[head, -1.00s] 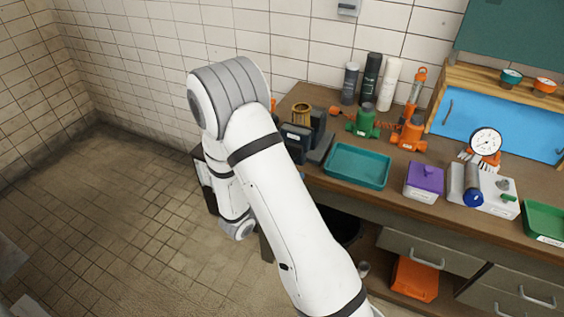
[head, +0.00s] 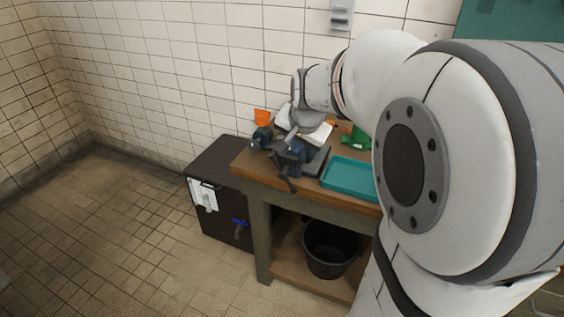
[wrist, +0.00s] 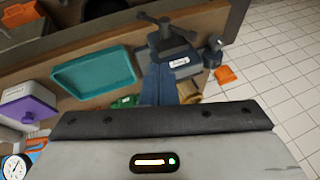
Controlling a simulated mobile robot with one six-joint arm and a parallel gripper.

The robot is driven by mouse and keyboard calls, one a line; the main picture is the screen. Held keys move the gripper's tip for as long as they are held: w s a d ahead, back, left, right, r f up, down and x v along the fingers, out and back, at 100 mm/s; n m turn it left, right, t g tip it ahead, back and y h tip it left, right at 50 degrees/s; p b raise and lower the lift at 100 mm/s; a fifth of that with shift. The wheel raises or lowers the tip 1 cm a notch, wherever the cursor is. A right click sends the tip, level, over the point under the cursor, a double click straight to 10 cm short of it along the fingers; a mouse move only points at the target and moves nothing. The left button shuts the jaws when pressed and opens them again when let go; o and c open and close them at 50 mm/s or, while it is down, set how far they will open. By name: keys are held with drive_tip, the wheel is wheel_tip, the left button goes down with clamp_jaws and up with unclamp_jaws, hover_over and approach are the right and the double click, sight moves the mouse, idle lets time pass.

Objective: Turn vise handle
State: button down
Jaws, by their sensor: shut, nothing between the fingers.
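The dark blue-grey vise (head: 292,160) stands at the left front corner of the workbench in the head view. Its dark handle (head: 288,182) hangs at the front, tilted. In the wrist view the vise (wrist: 172,62) is at top centre, with its T-shaped handle (wrist: 166,26) at the far end, pointing away from my gripper. My gripper (wrist: 162,119) spans the bottom of the wrist view as a dark bar. It is shut, with nothing held. In the head view it is above and behind the vise, apart from the handle; its fingertips are hard to make out there.
A teal tray (head: 348,178) lies right of the vise. A dark cabinet (head: 222,190) stands left of the bench, and a black bucket (head: 330,250) sits underneath. A purple box (wrist: 33,112) shows in the wrist view. The tiled floor at left is clear.

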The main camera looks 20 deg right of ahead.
sight(271, 159)
drive_tip(key=x, duration=0.4)
drive_tip(key=w+a+p+x, duration=0.1)
drive_tip(key=x, duration=0.7)
drive_tip(key=shift+w+a+r+p, duration=0.3)
drive_tip(key=shift+r+p, duration=0.1)
drive_tip(key=shift+w+a+f, duration=0.25)
drive_tip(key=shift+w+f, duration=0.05)
drive_tip(key=shift+w, duration=0.05)
drive_tip(key=shift+w+a+b, duration=0.25)
drive_tip(key=shift+b, duration=0.15)
drive_tip(key=shift+w+a+f+b, duration=0.4)
drive_tip(key=shift+w+a+b, duration=0.45)
drive_tip(key=shift+b, duration=0.95)
drive_tip(key=shift+a+r, duration=0.1)
drive_tip(key=shift+r, duration=0.15)
